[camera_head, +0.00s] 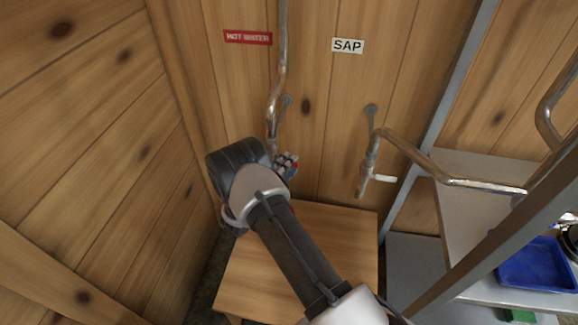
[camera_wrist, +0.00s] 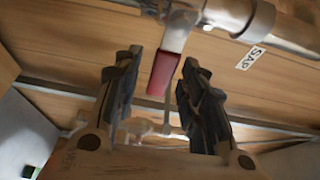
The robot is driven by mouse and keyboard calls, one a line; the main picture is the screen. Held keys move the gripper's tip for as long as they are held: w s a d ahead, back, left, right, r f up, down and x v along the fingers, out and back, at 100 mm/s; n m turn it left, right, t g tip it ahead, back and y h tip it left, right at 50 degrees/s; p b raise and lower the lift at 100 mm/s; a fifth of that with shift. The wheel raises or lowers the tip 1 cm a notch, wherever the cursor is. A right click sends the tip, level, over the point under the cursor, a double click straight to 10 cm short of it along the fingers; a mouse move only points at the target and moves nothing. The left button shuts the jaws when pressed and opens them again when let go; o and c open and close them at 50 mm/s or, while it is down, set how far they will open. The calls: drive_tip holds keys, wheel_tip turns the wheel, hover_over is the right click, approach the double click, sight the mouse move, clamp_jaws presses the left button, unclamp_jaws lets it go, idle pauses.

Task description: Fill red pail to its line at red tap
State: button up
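The hot water tap (camera_head: 273,115) is a metal pipe running down the wall under a red HOT WATER sign (camera_head: 248,37). Its red lever (camera_wrist: 162,74) shows in the wrist view, hanging from a metal arm. My gripper (camera_wrist: 163,64) is open, with one finger on each side of the red lever and gaps visible beside it. In the head view my gripper (camera_head: 287,163) is at the lower end of this tap, partly hidden by my wrist. I see no red pail in either view; my arm hides part of the area below the tap.
A wooden table (camera_head: 338,225) stands below the taps, and its visible top is bare. To the right is the sap tap (camera_head: 366,170) with a white lever (camera_head: 383,178) under a SAP sign (camera_head: 348,45). A grey post, shelves and a blue tray (camera_head: 538,265) stand further right.

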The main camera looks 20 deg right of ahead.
drive_tip(key=shift+w+d, duration=0.3)
drive_tip(key=shift+d, duration=0.15)
clamp_jaws()
idle(0.3)
